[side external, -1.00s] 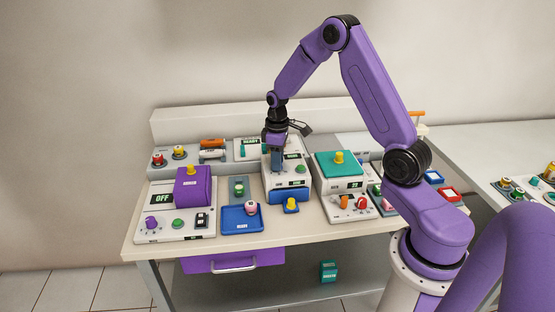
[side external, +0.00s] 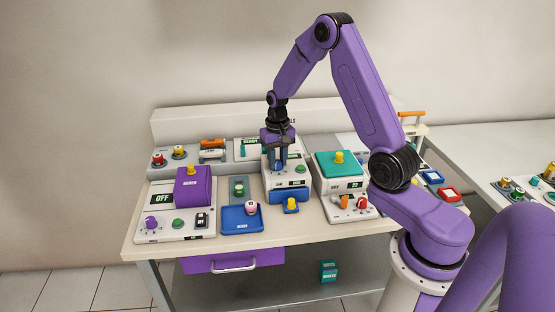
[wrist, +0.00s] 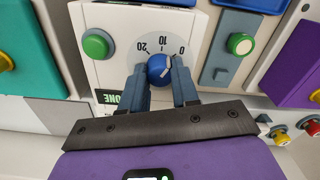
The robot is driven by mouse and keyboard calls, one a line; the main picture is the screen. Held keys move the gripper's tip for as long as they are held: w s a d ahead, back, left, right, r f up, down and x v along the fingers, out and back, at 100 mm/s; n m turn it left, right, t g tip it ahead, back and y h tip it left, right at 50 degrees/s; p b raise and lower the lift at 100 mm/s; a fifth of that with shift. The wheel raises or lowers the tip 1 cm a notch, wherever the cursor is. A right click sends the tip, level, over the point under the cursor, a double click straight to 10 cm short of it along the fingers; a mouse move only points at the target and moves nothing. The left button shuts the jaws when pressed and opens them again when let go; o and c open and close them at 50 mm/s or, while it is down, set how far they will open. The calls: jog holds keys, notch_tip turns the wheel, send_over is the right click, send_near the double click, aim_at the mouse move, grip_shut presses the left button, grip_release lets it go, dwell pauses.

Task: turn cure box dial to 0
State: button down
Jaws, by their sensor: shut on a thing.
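The cure box (side external: 285,181) is a white unit with a blue base, in the middle of the bench in the side view. In the wrist view its blue dial (wrist: 159,68) sits on a grey scale marked 20, 10 and 0. A white mark on the dial appears to point up and right, between 10 and 0. My gripper (wrist: 160,77) has one grey finger on each side of the dial and is shut on it. In the side view my gripper (side external: 281,165) points down onto the box's top and hides the dial.
A round green button (wrist: 96,43) is left of the dial in the wrist view. A purple-topped unit (side external: 192,185) reading OFF stands at left. A teal-topped unit (side external: 337,165) stands close at right. A blue tray (side external: 241,218) lies in front.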

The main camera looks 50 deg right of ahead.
aim_at(277, 161)
jog(key=shift+w+m, duration=0.1)
jog(key=shift+m, duration=1.4)
jog(key=c, duration=0.8)
grip_release()
jog(key=shift+c, duration=0.2)
jog(key=shift+r, duration=0.1)
notch_tip(277, 161, up, 17)
jog(key=shift+r, duration=0.15)
